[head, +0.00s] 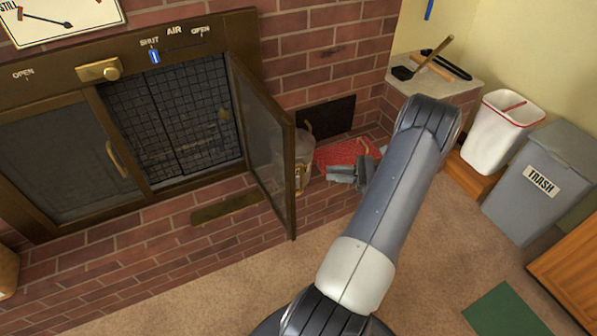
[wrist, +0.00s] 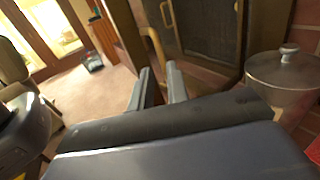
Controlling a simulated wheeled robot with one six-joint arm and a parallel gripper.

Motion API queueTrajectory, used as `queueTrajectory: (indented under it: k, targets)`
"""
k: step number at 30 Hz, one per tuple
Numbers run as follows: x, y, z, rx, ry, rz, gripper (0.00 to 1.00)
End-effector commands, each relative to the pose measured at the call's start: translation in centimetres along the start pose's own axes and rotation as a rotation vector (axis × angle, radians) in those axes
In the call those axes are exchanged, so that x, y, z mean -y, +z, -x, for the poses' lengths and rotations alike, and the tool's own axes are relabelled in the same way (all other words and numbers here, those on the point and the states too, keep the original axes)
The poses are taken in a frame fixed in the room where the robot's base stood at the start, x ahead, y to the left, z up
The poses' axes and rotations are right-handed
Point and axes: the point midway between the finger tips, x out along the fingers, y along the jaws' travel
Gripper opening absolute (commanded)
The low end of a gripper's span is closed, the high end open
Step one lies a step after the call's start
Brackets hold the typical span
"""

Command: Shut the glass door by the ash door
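The open glass door (head: 268,145) is the right-hand one of the fireplace pair and swings out toward the room. The black ash door (head: 328,116) is set in the brick wall to its right. My gripper (head: 340,174) is right of the open door's free edge, apart from it, low by the hearth. In the wrist view my gripper's fingers (wrist: 162,85) stand a little apart with nothing between them. Beyond them is a brass handle (wrist: 155,55) near a dark glass panel (wrist: 208,25). The left glass door (head: 65,158) is shut.
A lidded metal pot (wrist: 283,75) stands close to the right; it also shows behind the open door (head: 303,160). A red cloth (head: 340,153) lies on the hearth by my gripper. A white bin (head: 495,135) and a grey trash bin (head: 540,190) stand right.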

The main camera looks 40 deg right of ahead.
Motion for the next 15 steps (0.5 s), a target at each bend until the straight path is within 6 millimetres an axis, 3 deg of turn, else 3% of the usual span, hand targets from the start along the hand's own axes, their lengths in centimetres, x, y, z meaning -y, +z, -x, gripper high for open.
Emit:
queueTrajectory:
  k: [9, 15]
  targets:
    - [-0.1, 0.0, -6.0, 0.001, 0.005, -0.002, 0.16]
    - [-0.1, 0.0, -8.7, 0.001, 0.003, -0.001, 0.16]
